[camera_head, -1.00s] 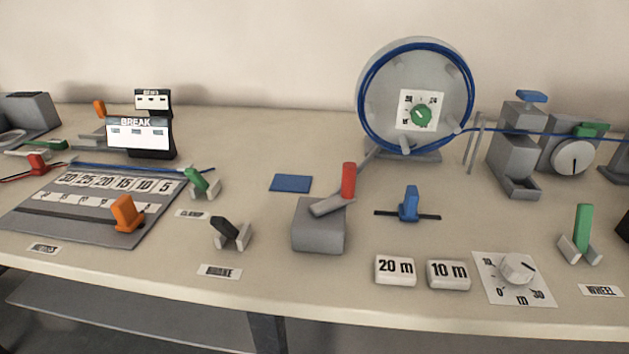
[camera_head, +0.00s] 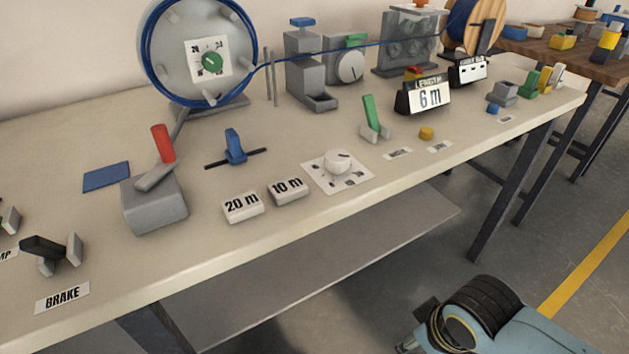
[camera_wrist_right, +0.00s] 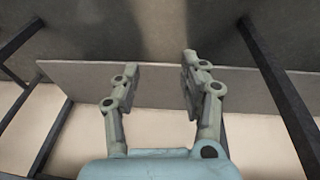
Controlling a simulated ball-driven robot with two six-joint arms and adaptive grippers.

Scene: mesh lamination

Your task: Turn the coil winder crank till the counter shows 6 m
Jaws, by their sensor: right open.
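The coil winder is a grey disc (camera_head: 176,62) wound with blue cable, at the back left in the head view. Its crank has a red upright handle (camera_head: 163,144) on a grey arm above a grey block (camera_head: 153,204). My left gripper is not in view.
A blue slider (camera_head: 235,147), 20 m (camera_head: 242,207) and 10 m (camera_head: 288,190) blocks and a white dial (camera_head: 338,162) stand near the crank. A black brake lever (camera_head: 44,247) is at the front left. Part of my arm (camera_head: 490,318) is below the table's right side.

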